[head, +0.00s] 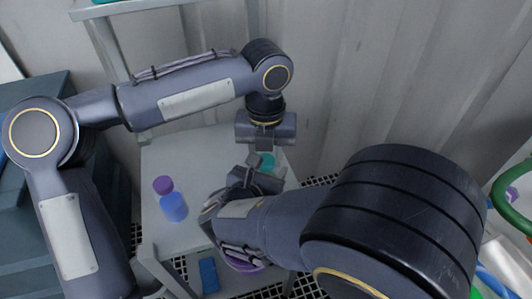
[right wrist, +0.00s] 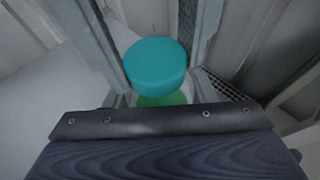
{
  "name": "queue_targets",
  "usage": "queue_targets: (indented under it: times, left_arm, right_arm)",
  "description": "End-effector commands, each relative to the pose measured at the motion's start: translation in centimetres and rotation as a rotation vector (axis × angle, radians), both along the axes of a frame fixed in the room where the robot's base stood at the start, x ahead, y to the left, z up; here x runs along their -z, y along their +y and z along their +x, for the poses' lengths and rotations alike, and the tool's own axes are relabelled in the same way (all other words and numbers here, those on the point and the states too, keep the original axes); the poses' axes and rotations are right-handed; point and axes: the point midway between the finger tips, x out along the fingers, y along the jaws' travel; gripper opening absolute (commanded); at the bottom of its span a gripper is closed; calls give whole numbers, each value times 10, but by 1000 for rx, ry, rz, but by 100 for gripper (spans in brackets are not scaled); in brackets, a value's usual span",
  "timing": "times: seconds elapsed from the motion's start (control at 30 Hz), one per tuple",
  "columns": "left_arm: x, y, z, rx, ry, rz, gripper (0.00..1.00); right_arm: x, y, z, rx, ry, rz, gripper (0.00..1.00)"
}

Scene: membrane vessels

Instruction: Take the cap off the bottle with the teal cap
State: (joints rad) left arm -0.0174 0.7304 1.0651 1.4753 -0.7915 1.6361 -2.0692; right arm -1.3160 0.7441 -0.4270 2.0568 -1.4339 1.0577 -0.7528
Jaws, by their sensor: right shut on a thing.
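The teal cap (head: 267,161) shows in the head view near the right side of the grey table, below my left gripper (head: 266,143). The left gripper points down with its jaws apart, empty. In the right wrist view the teal cap (right wrist: 155,65) sits on top of a green bottle (right wrist: 163,99). My right gripper (head: 250,178) comes in low from the front and is shut on the bottle below the cap. Most of the bottle and the right fingertips are hidden.
A blue bottle (head: 174,208) with a purple cap (head: 163,185) stands on the left of the grey table (head: 190,150). A blue object (head: 208,275) lies lower down. A ribbed wall (head: 350,80) rises behind.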

Motion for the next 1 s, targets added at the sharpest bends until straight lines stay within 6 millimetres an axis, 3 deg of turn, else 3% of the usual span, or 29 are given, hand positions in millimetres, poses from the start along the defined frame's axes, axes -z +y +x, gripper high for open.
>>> queue_targets:
  times: [0.03,0.13,0.43,0.67,0.7,0.87,1.0]
  left_arm:
    - [0,0,0,1,0,-2,20]
    - [0,-1,0,1,0,-2,7]
    - [-1,-1,0,-279,-2,-2,7]
    - [-1,-1,0,-290,-1,-3,7]
    - [-1,-1,0,-289,-1,-3,36]
    - [-1,-1,0,-289,-1,-2,56]
    - [-1,0,0,-289,0,-1,56]
  right_arm:
    - [0,0,0,-1,0,0,0]
    - [0,1,0,-2,0,0,0]
    - [0,1,0,-2,0,0,0]
    - [0,1,0,-3,0,0,0]
    - [0,1,0,-3,0,0,0]
    - [0,1,0,-3,0,0,0]
    - [0,0,0,-1,0,0,0]
